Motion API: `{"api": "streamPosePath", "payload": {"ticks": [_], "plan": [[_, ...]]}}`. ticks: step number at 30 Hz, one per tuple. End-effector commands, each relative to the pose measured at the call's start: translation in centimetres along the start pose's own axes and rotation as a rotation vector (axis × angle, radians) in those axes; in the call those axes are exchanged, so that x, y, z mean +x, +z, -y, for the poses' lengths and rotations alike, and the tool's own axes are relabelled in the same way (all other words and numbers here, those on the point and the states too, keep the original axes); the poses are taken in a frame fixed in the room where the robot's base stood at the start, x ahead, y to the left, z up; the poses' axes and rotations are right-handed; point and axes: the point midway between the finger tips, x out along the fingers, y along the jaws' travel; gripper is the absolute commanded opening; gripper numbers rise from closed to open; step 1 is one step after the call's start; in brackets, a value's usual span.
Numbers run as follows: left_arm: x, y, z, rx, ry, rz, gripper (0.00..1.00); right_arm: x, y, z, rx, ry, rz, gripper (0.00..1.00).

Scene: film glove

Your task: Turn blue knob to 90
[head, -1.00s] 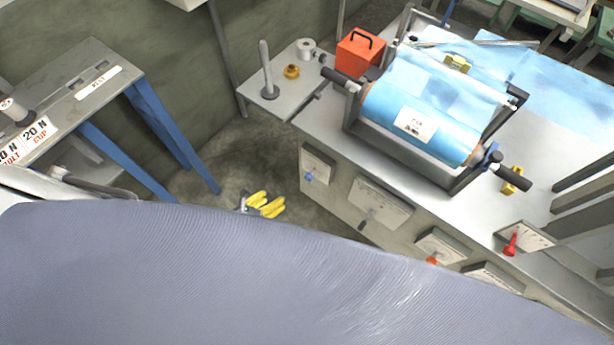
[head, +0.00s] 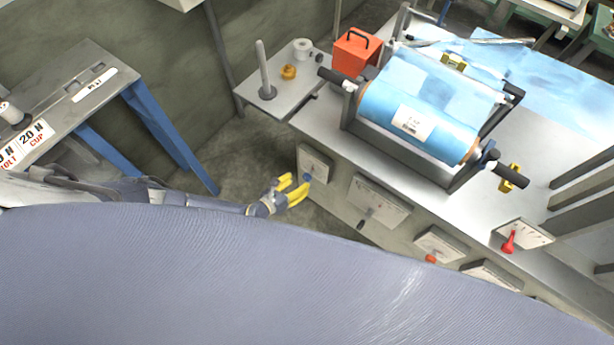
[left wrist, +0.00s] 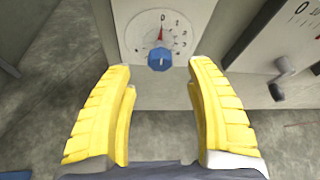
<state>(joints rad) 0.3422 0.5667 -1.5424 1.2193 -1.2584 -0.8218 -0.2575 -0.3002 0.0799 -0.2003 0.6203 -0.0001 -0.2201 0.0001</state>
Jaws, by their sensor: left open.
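The blue knob (left wrist: 160,58) sits on a pale square dial plate (left wrist: 133,40) with printed numbers; a red pointer (left wrist: 161,36) aims up near the 0. In the head view the blue knob (head: 307,177) is on the front face of the machine bench. My left gripper (head: 297,190), with yellow fingers, is close to this knob in the head view. In the left wrist view the left gripper (left wrist: 161,78) is open, its fingers apart on either side with the knob ahead between the tips. Contact is not visible. My right gripper is not in view.
Several other controls line the bench front: a dark lever (head: 361,225), an orange knob (head: 431,259) and a red lever (head: 509,243). A blue film roll (head: 415,110) lies on top. A table with blue legs (head: 150,115) stands left. The floor between is clear.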

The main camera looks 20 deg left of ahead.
Motion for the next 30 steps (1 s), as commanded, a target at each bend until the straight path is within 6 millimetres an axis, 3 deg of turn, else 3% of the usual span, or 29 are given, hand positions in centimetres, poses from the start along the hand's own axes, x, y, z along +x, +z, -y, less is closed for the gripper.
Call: {"api": "streamPosePath", "payload": {"ticks": [6,12,30], "plan": [[3.5,0.1,0.0,0.002,0.0,0.001,0.55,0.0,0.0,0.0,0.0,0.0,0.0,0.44],[5.3,0.0,0.0,0.0,0.0,0.0,0.55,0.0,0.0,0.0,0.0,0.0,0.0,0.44],[6.3,0.0,0.0,-0.001,0.0,0.0,0.56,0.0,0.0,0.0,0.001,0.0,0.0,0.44]]}}
